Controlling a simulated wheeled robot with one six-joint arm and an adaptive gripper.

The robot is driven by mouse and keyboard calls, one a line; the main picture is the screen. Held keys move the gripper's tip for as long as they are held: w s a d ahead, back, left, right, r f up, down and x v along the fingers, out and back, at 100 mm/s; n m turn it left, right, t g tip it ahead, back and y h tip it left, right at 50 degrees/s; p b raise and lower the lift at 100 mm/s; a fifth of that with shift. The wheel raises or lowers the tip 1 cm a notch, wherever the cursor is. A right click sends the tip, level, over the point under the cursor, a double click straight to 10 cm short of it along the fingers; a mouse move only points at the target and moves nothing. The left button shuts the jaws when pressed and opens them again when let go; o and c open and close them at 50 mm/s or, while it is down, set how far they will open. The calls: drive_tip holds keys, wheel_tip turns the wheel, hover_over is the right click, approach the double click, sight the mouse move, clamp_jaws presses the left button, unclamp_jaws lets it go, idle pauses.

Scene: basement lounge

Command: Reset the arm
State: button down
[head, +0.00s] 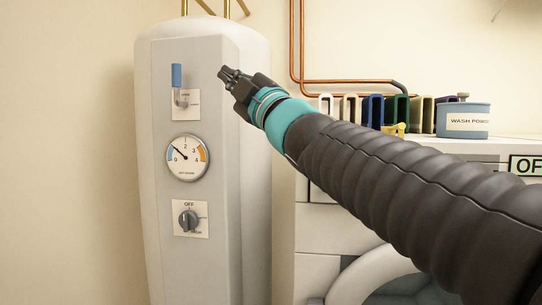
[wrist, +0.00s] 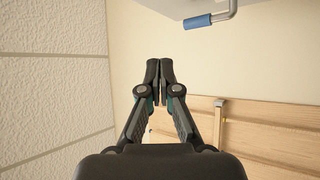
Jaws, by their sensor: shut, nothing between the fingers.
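My gripper (head: 229,76) is at the end of my arm, which reaches in from the lower right in the head view. It is shut and empty, near the upper right part of the white boiler-like unit's front (head: 225,150). In the wrist view my gripper (wrist: 160,68) has its two fingertips together. A lever with a blue handle (head: 177,76) sits on the unit to the left of my gripper, apart from it. The blue handle also shows at the top of the wrist view (wrist: 197,22).
Below the lever are a round gauge (head: 187,158) and a dark knob (head: 188,219) marked OFF. Copper pipes (head: 297,45) run behind my arm. A wash powder tin (head: 463,119) and several coloured upright items (head: 373,110) stand on a white appliance at right.

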drive_tip(key=w+d+f+m+h, duration=0.2)
drive_tip(key=w+f+m+h, duration=0.1)
drive_tip(key=f+m+h, duration=0.3)
drive_tip(key=w+d+f+m+h, duration=0.3)
drive_tip(key=w+f, duration=0.1)
drive_tip(key=f, duration=0.4)
drive_tip(key=s+d+f+m+g+h, duration=0.1)
drive_tip(key=d+f+m+h, duration=0.25)
drive_tip(key=f, duration=0.35)
drive_tip(key=s+d+f+m+g+h, duration=0.2)
drive_tip(key=d+f, duration=0.2)
drive_tip(key=f, duration=0.3)
drive_tip(key=s+d+f+m+g+h, duration=0.1)
drive_tip(key=s+d+f+m+g, duration=0.1)
drive_tip(key=s+d+f, duration=0.3)
drive_tip(key=s+d+f+m+g+h, duration=0.1)
drive_tip(key=s+d+f+m+g, duration=0.2)
drive_tip(key=s+f, duration=0.8)
drive_tip(key=s+d+f+m+g+h, duration=0.1)
drive_tip(key=s+d+f+m+g, duration=0.1)
drive_tip(key=s+d+f, duration=0.6)
drive_tip(key=shift+s+m+g, duration=0.3)
drive_tip(key=shift+s+m, duration=0.45)
drive_tip(key=shift+f, duration=0.1)
